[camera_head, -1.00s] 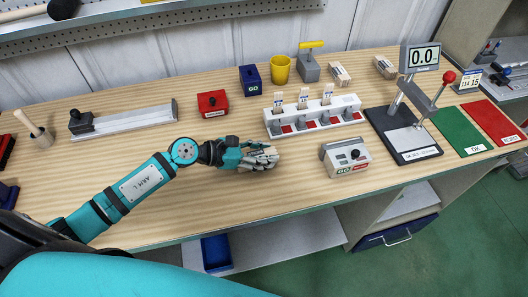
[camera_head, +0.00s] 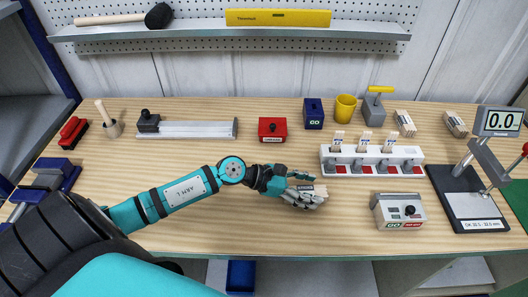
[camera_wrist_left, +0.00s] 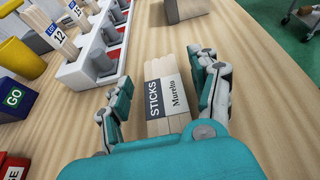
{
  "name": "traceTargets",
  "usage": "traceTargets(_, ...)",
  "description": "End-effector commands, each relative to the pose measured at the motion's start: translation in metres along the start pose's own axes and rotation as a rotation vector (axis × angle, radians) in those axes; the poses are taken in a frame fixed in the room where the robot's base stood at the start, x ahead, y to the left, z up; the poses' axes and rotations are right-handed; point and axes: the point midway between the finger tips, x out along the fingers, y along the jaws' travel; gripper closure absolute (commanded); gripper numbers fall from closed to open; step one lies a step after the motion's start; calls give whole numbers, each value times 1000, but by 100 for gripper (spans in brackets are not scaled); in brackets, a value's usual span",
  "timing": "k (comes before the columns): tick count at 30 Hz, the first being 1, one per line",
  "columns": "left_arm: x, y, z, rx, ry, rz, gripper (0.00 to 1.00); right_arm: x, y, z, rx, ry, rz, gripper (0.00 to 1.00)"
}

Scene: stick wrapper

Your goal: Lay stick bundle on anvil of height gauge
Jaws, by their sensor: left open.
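The stick bundle, pale flat sticks in a white and dark blue "STICKS" wrapper, shows in the left wrist view (camera_wrist_left: 160,84). It appears to lie on the wooden bench. My left gripper (camera_head: 306,192) is open, with its fingers on either side of the bundle and gaps visible in the wrist view (camera_wrist_left: 163,100). In the head view the fingers hide most of the bundle. The height gauge (camera_head: 486,160) stands at the right, its display reading 0.0. Its pale anvil plate (camera_head: 470,206) is bare. My right gripper is not in view.
A white rack (camera_head: 340,168) with upright sticks and a grey GO/NO GO box (camera_head: 398,212) stand between my gripper and the gauge. A red box (camera_head: 272,130), blue GO box (camera_head: 314,114) and yellow cup (camera_head: 345,107) stand behind.

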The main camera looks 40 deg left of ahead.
Motion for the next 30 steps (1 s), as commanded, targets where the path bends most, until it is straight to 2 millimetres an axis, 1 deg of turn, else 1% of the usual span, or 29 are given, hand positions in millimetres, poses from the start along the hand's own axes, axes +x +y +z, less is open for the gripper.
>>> traceTargets(1,-10,0,-5,4,6,-1,37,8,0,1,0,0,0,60)
traceTargets(5,-39,0,-3,7,8,-2,37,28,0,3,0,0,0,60)
traceTargets(9,-74,-1,-2,0,8,-1,37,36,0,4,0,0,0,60)
traceTargets(15,-112,-1,1,0,6,-3,37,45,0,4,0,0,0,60)
traceTargets(21,-140,0,4,-2,1,-1,37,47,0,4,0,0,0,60)
traceTargets(24,-149,0,5,-3,-1,-1,37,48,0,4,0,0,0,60)
traceTargets(30,-158,0,6,1,0,-1,37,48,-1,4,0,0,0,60)
